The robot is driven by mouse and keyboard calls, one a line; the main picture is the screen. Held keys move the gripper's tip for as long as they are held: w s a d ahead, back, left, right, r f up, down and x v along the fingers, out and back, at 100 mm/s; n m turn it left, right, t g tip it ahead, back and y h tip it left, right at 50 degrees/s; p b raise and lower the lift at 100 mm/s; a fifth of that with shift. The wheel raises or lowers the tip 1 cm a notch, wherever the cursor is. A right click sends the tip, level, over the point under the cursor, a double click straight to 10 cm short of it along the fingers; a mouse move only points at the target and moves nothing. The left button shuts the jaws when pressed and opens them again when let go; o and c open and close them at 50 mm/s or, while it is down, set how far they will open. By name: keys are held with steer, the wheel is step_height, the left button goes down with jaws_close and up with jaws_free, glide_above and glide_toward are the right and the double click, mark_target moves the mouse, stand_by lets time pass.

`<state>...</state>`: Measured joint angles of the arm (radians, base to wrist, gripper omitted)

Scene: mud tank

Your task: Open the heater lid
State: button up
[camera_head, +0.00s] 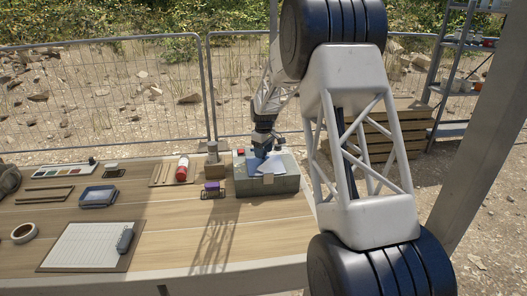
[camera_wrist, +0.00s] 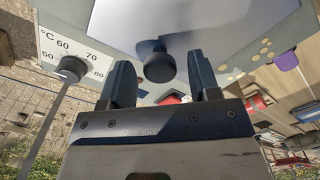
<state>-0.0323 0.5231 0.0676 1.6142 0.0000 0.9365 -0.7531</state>
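The heater (camera_head: 267,184) is a grey box at the back right of the table. Its flat, shiny lid (camera_head: 284,161) lies on top and looks closed. In the wrist view the lid (camera_wrist: 190,18) fills the upper middle, with a round black knob (camera_wrist: 159,66) on it. My gripper (camera_head: 264,146) is over the lid, pointing down. In the wrist view my gripper (camera_wrist: 161,75) is open, one finger on each side of the knob, with visible gaps. I cannot tell how far the knob reaches between the fingers.
A temperature dial (camera_wrist: 71,69) marked 50 to 80 is on the heater's side. A purple item (camera_head: 212,186) in a small rack, a red-and-white bottle (camera_head: 182,169) and a blue tray (camera_head: 98,196) stand to the left. A clipboard (camera_head: 82,246) lies in front.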

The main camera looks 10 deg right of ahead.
jaws_close()
